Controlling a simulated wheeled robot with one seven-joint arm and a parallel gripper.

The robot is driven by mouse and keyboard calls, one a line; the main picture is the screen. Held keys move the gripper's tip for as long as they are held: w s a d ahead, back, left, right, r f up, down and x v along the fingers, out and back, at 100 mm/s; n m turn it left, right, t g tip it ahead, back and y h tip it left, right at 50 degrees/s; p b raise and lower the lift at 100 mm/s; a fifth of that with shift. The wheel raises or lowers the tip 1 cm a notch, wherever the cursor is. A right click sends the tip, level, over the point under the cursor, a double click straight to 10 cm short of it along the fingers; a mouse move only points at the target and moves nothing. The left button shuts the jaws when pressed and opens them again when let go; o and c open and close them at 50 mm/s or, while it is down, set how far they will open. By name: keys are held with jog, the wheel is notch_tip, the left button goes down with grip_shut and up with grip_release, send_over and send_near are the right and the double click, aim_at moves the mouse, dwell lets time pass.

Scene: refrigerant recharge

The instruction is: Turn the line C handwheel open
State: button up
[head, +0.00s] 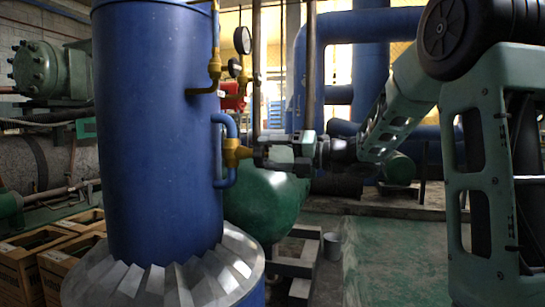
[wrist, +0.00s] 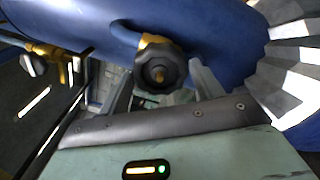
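My gripper (head: 266,154) points left at this valve. In the wrist view my gripper (wrist: 161,75) is open, one finger on each side of the handwheel, with visible gaps. I cannot tell how far the fingertips reach over the rim. No line C label is readable.
The tall blue cylinder (head: 155,130) stands close on the left, with a pale finned collar (head: 170,280) at its base. Above the valve are a gauge (head: 242,40) and brass fittings (head: 215,75). A green tank (head: 265,200) lies behind. Green floor (head: 395,260) is open at right.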

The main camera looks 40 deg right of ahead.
jog(key=shift+o, duration=1)
jog(key=b+v, duration=0.1)
jog(key=v, duration=0.6)
jog(key=shift+b, duration=0.3)
